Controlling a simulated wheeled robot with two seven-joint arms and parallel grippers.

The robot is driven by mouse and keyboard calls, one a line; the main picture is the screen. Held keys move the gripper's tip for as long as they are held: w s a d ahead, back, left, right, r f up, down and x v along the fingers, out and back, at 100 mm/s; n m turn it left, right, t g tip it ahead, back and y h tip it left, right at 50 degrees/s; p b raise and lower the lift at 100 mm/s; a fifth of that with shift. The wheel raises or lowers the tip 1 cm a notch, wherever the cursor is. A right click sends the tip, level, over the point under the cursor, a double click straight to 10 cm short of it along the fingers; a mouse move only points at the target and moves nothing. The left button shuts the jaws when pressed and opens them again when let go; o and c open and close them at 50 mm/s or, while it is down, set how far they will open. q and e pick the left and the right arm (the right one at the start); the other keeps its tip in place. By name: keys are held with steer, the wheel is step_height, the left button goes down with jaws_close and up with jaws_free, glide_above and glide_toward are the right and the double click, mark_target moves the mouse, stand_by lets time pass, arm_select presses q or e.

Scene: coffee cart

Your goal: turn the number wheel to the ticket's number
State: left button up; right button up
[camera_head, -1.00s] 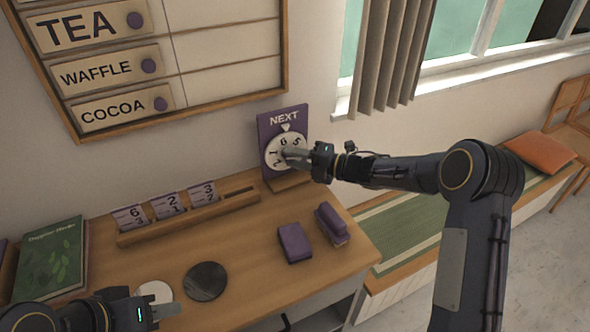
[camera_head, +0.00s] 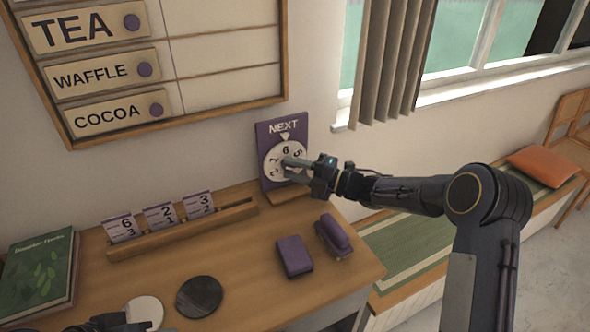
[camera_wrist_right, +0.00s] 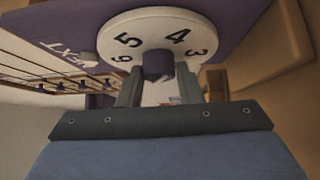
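The number wheel (camera_head: 270,151) is a white disc on a purple stand marked NEXT (camera_head: 298,126), at the back of the counter. Its 6 sits under the white pointer, with 5 to the right and 1 and 2 to the left. My right gripper (camera_head: 292,163) is at the wheel's middle. In the right wrist view its fingers (camera_wrist_right: 158,88) close on both sides of the purple knob (camera_wrist_right: 158,66). Number cards stand in a wooden rack (camera_head: 180,234); they read 6 over 3, 2 over 1 and 3 over 2. My left gripper (camera_head: 128,322) is partly cut off at the lower left.
A black disc (camera_head: 200,297), a white disc (camera_head: 145,311) and a green book (camera_head: 40,272) are at the front left. A menu board (camera_head: 225,75) hangs above.

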steer(key=o, duration=0.4)
arm_select(q)
steer(key=shift+f+b, duration=0.7)
arm_select(e)
steer(key=v, duration=0.7)
steer(key=shift+s+d, duration=0.2)
steer(key=shift+d, duration=0.15)
